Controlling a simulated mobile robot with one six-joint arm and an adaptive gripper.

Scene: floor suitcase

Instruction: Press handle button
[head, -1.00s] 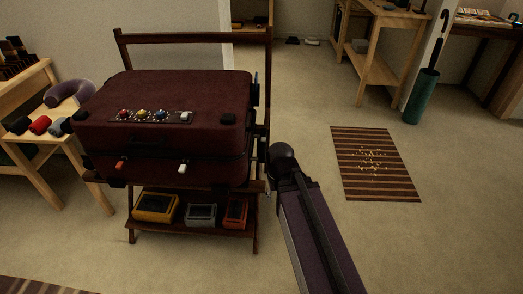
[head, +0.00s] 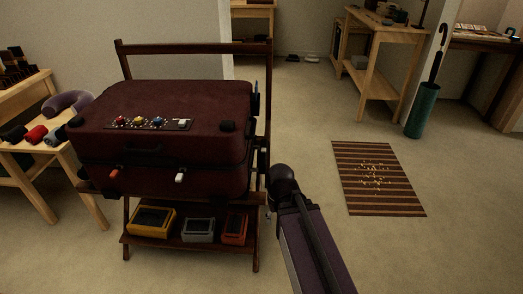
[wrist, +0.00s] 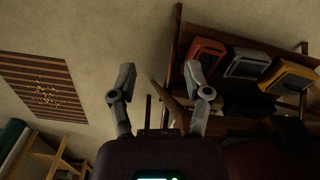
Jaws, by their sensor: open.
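The dark red suitcase (head: 170,103) lies flat on a wooden rack. A control strip (head: 150,124) with red, yellow and blue knobs and a white switch is on its top. Its front has a dark carry handle (head: 148,156), an orange-red latch (head: 115,174) and a white latch (head: 180,178). I cannot tell which part is the handle button.
The rack's lower shelf (head: 180,246) holds yellow, grey and orange boxes. A side table (head: 45,150) with rolled items stands at left. A striped rug (head: 378,178) lies on open floor at right, near a green umbrella stand (head: 422,112). Wooden tables stand behind.

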